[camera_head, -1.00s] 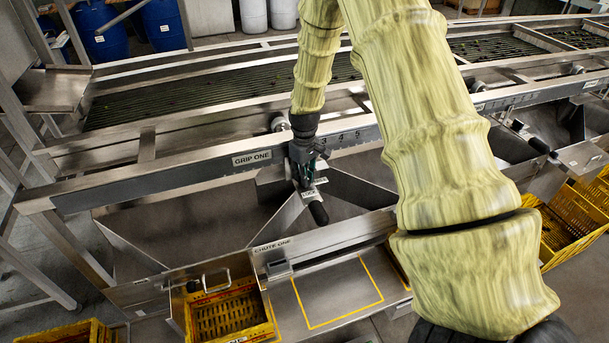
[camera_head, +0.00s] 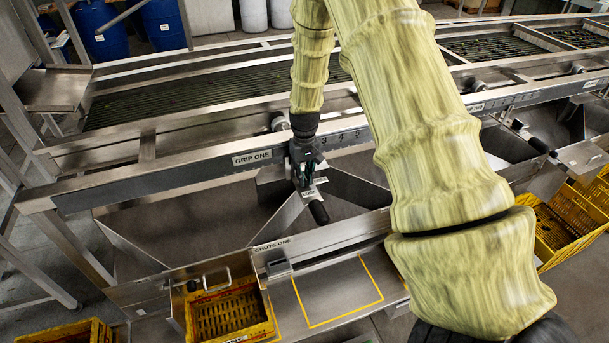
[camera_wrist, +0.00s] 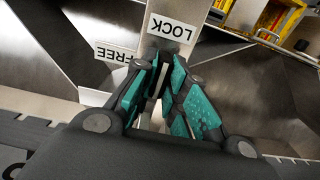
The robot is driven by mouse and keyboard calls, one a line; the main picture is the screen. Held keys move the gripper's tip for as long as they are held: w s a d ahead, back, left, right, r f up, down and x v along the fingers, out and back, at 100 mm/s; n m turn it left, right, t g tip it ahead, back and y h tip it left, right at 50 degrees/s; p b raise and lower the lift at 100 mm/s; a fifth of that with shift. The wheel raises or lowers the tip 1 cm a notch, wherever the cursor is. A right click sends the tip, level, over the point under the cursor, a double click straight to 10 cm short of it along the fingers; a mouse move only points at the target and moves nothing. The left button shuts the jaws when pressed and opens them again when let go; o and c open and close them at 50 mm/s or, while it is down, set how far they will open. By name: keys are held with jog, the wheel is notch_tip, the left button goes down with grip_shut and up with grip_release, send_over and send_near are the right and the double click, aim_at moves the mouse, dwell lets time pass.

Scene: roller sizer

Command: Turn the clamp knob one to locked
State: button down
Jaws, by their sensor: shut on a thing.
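My gripper (camera_head: 308,170) is at the front rail beside the GRIP ONE label (camera_head: 252,157), pointing down at the clamp. In the wrist view its teal-padded fingers (camera_wrist: 165,97) are closed in on a narrow grey piece, the clamp knob (camera_wrist: 163,80). The fingers hide most of the knob. The LOCK label (camera_wrist: 172,27) is just beyond the fingertips, and the FREE label (camera_wrist: 117,53) is to the left of them. In the head view a dark handle (camera_head: 319,212) sticks out below the clamp.
The numbered rail (camera_head: 180,176) runs across under my arm. Below are the CHUTE ONE panel (camera_head: 330,240), a tray with a yellow outline (camera_head: 338,290) and a yellow crate (camera_head: 229,312). Another yellow crate (camera_head: 560,222) stands at right. The roller bed (camera_head: 200,95) lies behind.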

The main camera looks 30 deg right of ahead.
jog(key=shift+w+r, duration=0.1)
jog(key=shift+w, duration=0.05)
jog(key=c, duration=1.4)
grip_release()
jog(key=shift+c, duration=0.2)
notch_tip(320, 180, up, 12)
